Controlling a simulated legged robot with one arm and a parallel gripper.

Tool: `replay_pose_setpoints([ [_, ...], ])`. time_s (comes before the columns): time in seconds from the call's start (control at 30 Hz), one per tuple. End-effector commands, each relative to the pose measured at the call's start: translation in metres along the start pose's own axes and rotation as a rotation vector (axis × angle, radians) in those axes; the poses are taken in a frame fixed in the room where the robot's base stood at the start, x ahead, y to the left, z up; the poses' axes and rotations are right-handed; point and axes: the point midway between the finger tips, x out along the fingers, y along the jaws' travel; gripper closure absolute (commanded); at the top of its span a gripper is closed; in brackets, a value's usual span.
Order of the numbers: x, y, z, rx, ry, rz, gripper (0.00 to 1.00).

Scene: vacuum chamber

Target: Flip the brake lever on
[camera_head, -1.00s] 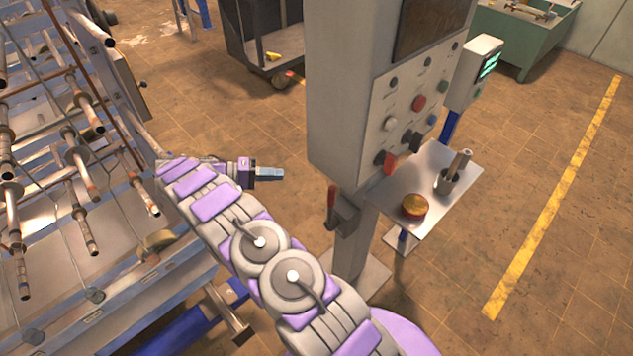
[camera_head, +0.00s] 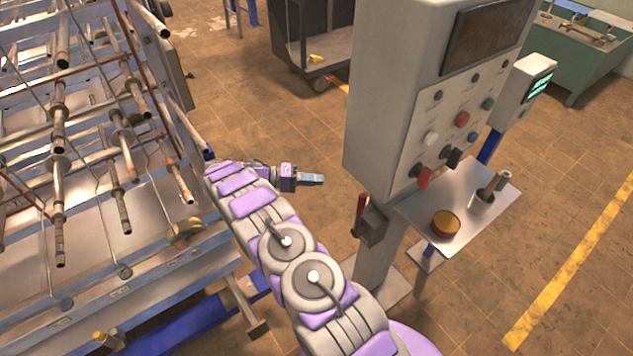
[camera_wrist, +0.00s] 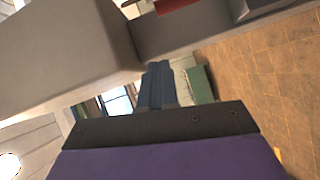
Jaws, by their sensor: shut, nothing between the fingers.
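A lever with a red handle (camera_head: 361,204) stands upright on a grey box (camera_head: 371,226) on the side of the console's post. I take it for the brake lever. My gripper (camera_head: 319,179) is shut and empty, to the left of the lever in the head view and apart from it. In the wrist view the shut fingers (camera_wrist: 158,68) point away from the camera. A red part (camera_wrist: 173,5) is cut off at the top edge of that view; I cannot tell if it is the lever.
The grey console (camera_head: 392,100) has buttons and red and black switches. A metal shelf (camera_head: 415,205) below it holds a round yellow-red item (camera_head: 446,223) and a metal cup (camera_head: 481,203). A rack of rods (camera_head: 75,150) fills the left. Open floor (camera_head: 285,130) lies between.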

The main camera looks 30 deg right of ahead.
Motion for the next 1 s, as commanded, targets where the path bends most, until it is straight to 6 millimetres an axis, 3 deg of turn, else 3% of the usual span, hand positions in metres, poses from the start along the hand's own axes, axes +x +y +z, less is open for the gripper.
replay_pose_setpoints([
  [0.4,0.08,-0.001,0.002,-0.005,-0.005,0.003,1.0],
  [0.7,0.098,0.0,0.022,-0.005,-0.001,0.003,1.0],
  [1.0,0.105,0.0,0.029,-0.002,-0.002,0.003,1.0],
])
